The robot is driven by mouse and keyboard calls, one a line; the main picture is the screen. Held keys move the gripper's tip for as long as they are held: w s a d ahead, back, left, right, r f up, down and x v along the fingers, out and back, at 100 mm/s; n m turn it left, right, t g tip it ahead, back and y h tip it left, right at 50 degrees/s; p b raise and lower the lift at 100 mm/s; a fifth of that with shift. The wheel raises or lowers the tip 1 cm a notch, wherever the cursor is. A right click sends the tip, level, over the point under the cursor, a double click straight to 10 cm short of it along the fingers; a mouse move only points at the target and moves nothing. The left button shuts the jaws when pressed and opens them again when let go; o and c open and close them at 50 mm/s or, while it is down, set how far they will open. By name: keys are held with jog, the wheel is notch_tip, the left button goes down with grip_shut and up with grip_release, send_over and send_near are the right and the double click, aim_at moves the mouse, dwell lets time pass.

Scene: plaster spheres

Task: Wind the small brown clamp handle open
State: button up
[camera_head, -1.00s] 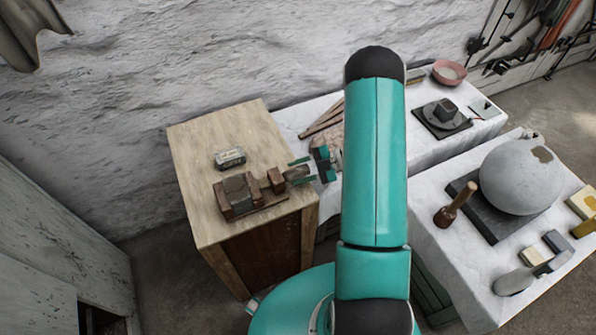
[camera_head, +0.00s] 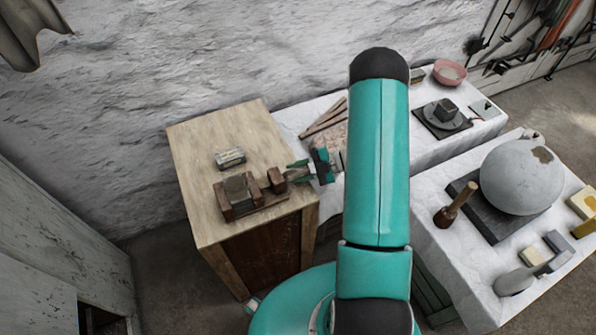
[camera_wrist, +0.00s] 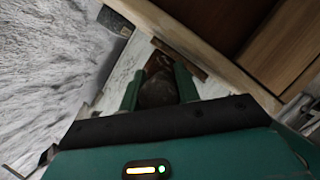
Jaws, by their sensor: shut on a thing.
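The brown wooden clamp (camera_head: 252,197) sits on the top of the wooden cabinet. A grey block (camera_head: 237,188) stands in it, and a brown jaw block (camera_head: 277,180) is at its right. My gripper (camera_head: 297,171) is at the clamp's right end, over the cabinet's edge. In the wrist view my gripper (camera_wrist: 158,88) has its two green fingers on either side of the small brown handle (camera_wrist: 157,90), shut on it. In the head view the handle is mostly hidden by the fingers.
A small labelled box (camera_head: 230,158) lies behind the clamp on the cabinet top (camera_head: 205,140). A white-covered table (camera_head: 430,150) stands to the right. A large plaster sphere (camera_head: 521,176) and a mallet (camera_head: 455,204) are on a nearer table. The rough wall is close behind.

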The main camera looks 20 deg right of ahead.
jog(key=n+t+y, duration=0.1)
jog(key=n, duration=0.1)
jog(key=n+t, duration=0.1)
jog(key=n, duration=0.2)
jog(key=shift+w+d+r+y, duration=0.1)
jog(key=shift+d+r+y, duration=0.1)
jog(key=shift+y, duration=0.2)
jog(key=n+y, duration=0.1)
jog(key=n, duration=0.2)
jog(key=n+y, duration=0.1)
jog(key=n, duration=0.2)
jog(key=shift+a+r+t, duration=0.1)
jog(key=shift+r+t, duration=0.05)
jog(key=shift+t, duration=0.25)
jog(key=n+g+y, duration=0.1)
jog(key=n, duration=0.2)
jog(key=n+y, duration=0.1)
jog(key=n, duration=0.3)
jog(key=shift+r+g+y, duration=0.15)
jog(key=shift+g+y, duration=0.25)
jog(key=n+g, duration=0.1)
jog(key=n, duration=0.2)
jog(key=n+g+y, duration=0.1)
jog(key=n+g, duration=0.1)
jog(key=n, duration=0.1)
jog(key=n+g, duration=0.1)
jog(key=n, duration=0.2)
jog(key=shift+s+r+y, duration=0.1)
jog(key=shift+s+y, duration=0.2)
jog(key=shift+y, duration=0.1)
